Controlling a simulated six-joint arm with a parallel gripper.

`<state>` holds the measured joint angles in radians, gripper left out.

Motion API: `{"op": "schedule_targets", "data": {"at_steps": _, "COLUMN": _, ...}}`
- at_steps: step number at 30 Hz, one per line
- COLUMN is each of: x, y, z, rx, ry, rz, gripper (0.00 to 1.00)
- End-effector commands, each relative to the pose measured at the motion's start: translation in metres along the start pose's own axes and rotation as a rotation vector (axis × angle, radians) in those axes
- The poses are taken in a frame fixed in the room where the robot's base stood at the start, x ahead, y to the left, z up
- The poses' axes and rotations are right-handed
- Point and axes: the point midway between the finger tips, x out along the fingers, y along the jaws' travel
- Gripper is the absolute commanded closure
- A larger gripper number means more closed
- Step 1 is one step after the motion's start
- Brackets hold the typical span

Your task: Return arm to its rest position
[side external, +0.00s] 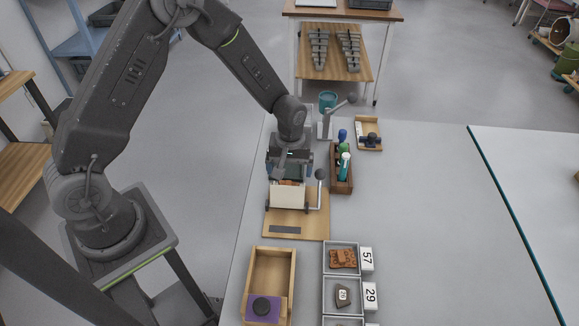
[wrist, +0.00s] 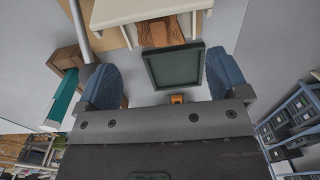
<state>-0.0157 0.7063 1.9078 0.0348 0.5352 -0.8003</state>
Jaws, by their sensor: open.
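My gripper (side external: 289,165) points down above the far part of a wooden board (side external: 312,230). In the wrist view its two blue-padded fingers stand wide apart, with nothing clamped between them. A dark green square piece (wrist: 174,67) shows between the fingers in that view; I cannot tell how far below it lies. A cream fixture (side external: 287,196) stands on the board just under and in front of my gripper. A brown sherd (wrist: 160,32) shows beside the fixture's cream edge in the wrist view. My gripper partly hides the fixture's top in the side view.
A wooden caddy (side external: 342,186) with upright tools stands close right of my gripper. A grey lever stand (side external: 325,125) is behind it. Grey bins (side external: 342,277) hold sherds, beside number cards. The table's right side is clear.

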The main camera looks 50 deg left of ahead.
Motion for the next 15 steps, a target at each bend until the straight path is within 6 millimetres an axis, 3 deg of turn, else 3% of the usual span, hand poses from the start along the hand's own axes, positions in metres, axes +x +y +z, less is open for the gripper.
{"op": "schedule_targets", "data": {"at_steps": 10, "x": -0.006, "y": 0.000, "z": 0.000, "rx": 0.009, "ry": 0.005, "rz": 0.005, "gripper": 0.02}}
{"op": "schedule_targets", "data": {"at_steps": 13, "x": -0.028, "y": -0.001, "z": 0.001, "rx": 0.039, "ry": 0.023, "rz": 0.022, "gripper": 0.02}}
{"op": "schedule_targets", "data": {"at_steps": 15, "x": -0.053, "y": -0.003, "z": 0.003, "rx": 0.076, "ry": 0.044, "rz": 0.041, "gripper": 0.02}}
